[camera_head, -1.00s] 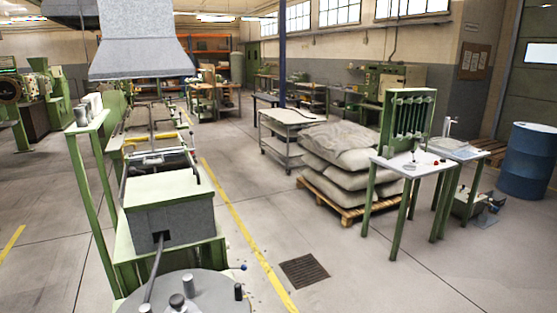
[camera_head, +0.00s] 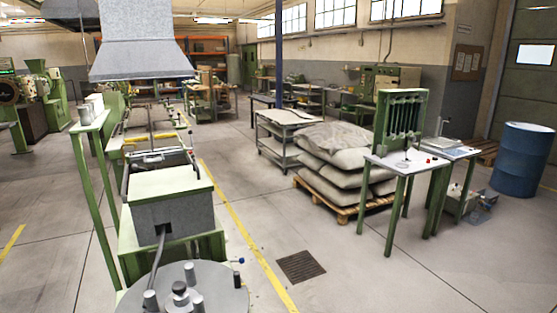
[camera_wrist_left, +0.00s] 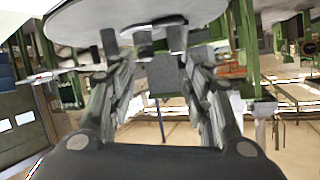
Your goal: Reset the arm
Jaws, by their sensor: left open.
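No arm or gripper of mine shows in the head view. My left gripper (camera_wrist_left: 158,85) fills the lower middle of the left wrist view, its two dark fingers spread apart. Nothing is seen held between the fingers. The wrist picture looks upside down, with a grey round plate (camera_wrist_left: 130,18) and its short pegs beyond the fingertips. The same kind of round grey plate with pegs (camera_head: 215,290) shows at the bottom of the head view. My right gripper is in neither view.
A green and grey extruder line (camera_head: 172,205) runs back on the left under a grey hood (camera_head: 140,58). Sacks (camera_head: 335,160) lie on a pallet (camera_head: 340,203). A small table (camera_head: 400,164) and blue barrel (camera_head: 523,160) stand right. The floor around the drain grate (camera_head: 301,266) is clear.

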